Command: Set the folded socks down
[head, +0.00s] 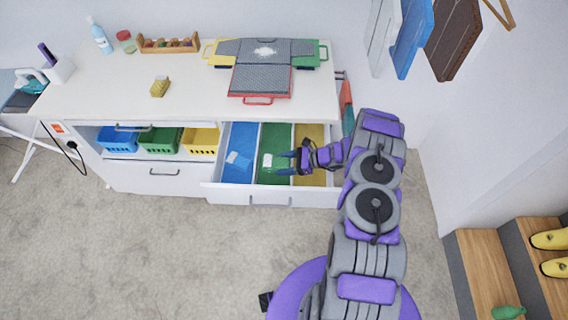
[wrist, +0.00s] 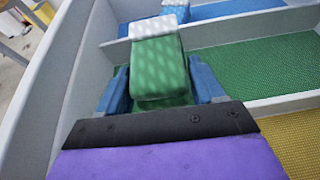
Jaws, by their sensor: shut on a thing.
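My gripper (head: 286,162) reaches from the right into the open drawer (head: 270,194). Its blue fingers are shut on green folded socks with a white end (wrist: 158,65), one finger on each side in the wrist view. In the head view the socks' white end (head: 267,160) shows over the green compartment (head: 273,137). I cannot tell whether the socks touch the drawer floor. Blue folded socks (head: 238,158) lie in the blue compartment (head: 240,136) to the left. The yellow compartment (head: 309,137) at the right looks empty, partly hidden by my arm.
A yellow folded item (head: 160,86) lies on the white countertop (head: 120,90), with a folding board (head: 262,80) farther right. Blue, green and yellow baskets (head: 160,141) stand on the shelf left of the drawer. The drawer walls and dividers surround my gripper closely. The floor in front is clear.

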